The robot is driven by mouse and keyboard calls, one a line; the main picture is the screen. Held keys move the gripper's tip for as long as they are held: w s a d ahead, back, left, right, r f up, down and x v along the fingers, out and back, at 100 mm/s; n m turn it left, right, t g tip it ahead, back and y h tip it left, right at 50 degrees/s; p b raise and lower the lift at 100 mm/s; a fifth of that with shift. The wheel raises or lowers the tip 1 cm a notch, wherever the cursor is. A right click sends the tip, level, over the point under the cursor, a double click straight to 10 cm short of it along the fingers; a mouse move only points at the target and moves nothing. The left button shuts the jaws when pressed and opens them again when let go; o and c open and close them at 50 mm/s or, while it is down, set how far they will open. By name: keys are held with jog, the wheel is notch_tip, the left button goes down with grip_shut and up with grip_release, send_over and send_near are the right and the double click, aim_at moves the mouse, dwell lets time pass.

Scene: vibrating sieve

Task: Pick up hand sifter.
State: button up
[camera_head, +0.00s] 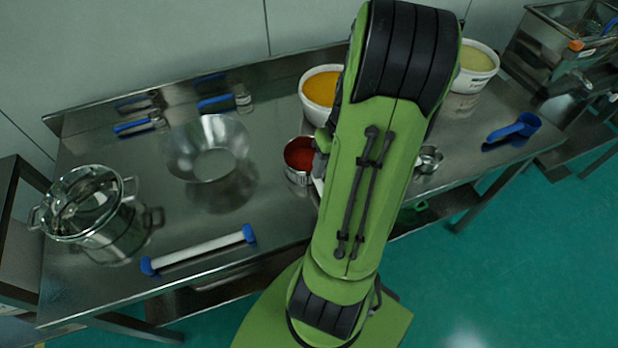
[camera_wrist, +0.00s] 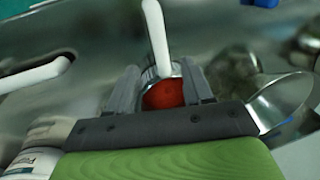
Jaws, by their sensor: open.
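A round metal cup with red contents, which looks like the hand sifter (camera_head: 299,175), stands on the steel table just left of my arm. In the wrist view the hand sifter (camera_wrist: 149,74) lies between the fingers of my gripper (camera_wrist: 158,76), with its white handle (camera_wrist: 155,35) pointing up in the picture. My gripper is open, one finger on each side of the cup; I cannot tell whether either finger touches it. In the head view my green arm hides most of the gripper and part of the cup's right side.
A wide metal bowl (camera_head: 207,160), a lidded pot (camera_head: 103,240) and a white rolling pin (camera_head: 200,251) are to the left. Buckets with orange (camera_head: 313,110) and pale contents (camera_head: 478,82) stand behind. A small metal cup (camera_head: 430,160) and blue scoop (camera_head: 515,130) are right.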

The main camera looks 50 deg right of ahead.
jog(key=b+x, duration=0.3)
jog(key=x, duration=0.6)
jog(key=shift+r, duration=0.1)
grip_shut()
